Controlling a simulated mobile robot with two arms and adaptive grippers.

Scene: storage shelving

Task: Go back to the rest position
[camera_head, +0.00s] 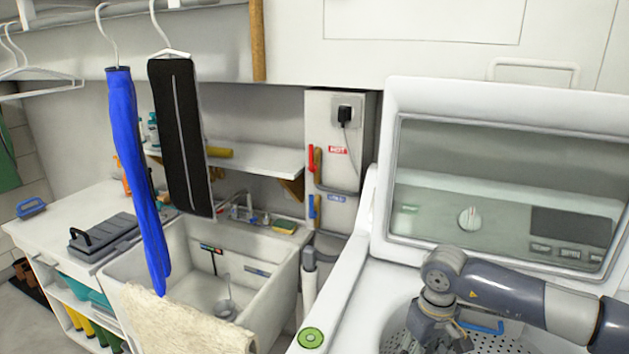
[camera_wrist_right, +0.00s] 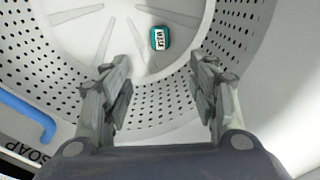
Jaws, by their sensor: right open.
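My right gripper (camera_head: 436,325) reaches from the right into the open top of the white washing machine (camera_head: 340,290). In the right wrist view my right gripper (camera_wrist_right: 163,85) is open, its two fingers wide apart with nothing between them. Below it is the perforated drum (camera_wrist_right: 60,60). A small teal item with a white label (camera_wrist_right: 160,38) lies on the drum floor beyond the fingertips, apart from them. My left gripper is in neither view.
The machine's raised lid (camera_head: 440,100) stands behind my right arm. A blue handle (camera_wrist_right: 25,115) lies at the drum's edge. A sink (camera_head: 200,270) is to the left, with a cream towel (camera_head: 185,325) in front. Blue (camera_head: 135,170) and black (camera_head: 180,130) garments hang above.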

